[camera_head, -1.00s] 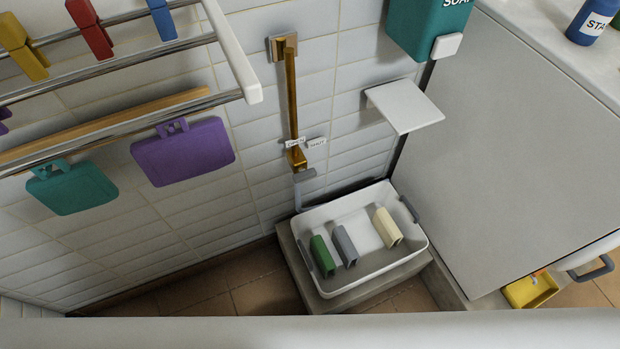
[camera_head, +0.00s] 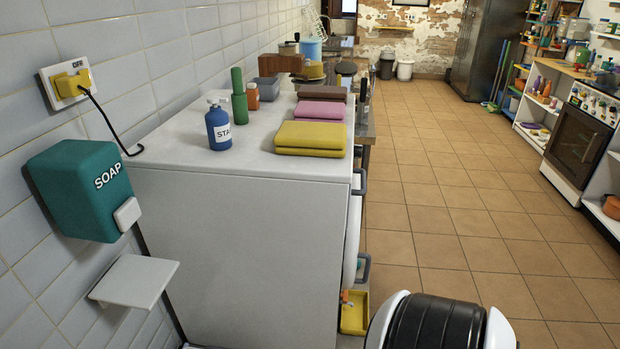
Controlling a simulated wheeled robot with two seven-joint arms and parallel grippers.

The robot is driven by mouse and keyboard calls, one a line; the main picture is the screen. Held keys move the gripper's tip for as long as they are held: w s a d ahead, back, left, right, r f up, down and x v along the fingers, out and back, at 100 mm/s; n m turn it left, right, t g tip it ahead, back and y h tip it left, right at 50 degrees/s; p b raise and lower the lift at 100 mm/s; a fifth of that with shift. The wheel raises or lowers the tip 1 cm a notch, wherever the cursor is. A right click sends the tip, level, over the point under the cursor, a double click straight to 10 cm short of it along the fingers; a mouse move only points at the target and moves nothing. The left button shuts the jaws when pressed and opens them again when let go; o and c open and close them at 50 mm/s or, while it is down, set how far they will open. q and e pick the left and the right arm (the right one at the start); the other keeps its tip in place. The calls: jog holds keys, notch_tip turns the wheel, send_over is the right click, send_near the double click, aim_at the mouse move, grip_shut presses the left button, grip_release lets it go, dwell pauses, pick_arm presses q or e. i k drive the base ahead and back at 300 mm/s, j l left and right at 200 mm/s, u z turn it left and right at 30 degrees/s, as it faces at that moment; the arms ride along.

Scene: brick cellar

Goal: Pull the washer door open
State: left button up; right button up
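The washer (camera_head: 240,245) is the white box-shaped machine at left of centre, seen mostly from its side. Its front faces right and is seen almost edge-on. The washer door (camera_head: 352,232) shows as a narrow white bulge on that front, with a grey handle (camera_head: 363,273) low on its right. The door lies close to the front; I cannot tell whether it is fully latched. Most of the door's face is hidden by the angle. Neither of my grippers is in view.
Another grey handle (camera_head: 360,181) sticks out above the door. A yellow bin (camera_head: 355,314) stands low by the front. Folded towels (camera_head: 310,138) and a blue bottle (camera_head: 219,127) stand on top. Tiled floor (camera_head: 430,215) right of the washer is open. A soap dispenser (camera_head: 82,190) hangs left.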

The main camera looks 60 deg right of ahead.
aim_at(353, 231)
jog(key=z, duration=1.25)
jog(key=l+z, duration=0.15)
jog(key=l, duration=0.25)
jog(key=i+l+z, duration=0.15)
jog(key=l, duration=0.25)
jog(key=i+l+z, duration=0.2)
jog(key=l, duration=0.2)
jog(key=k, duration=0.1)
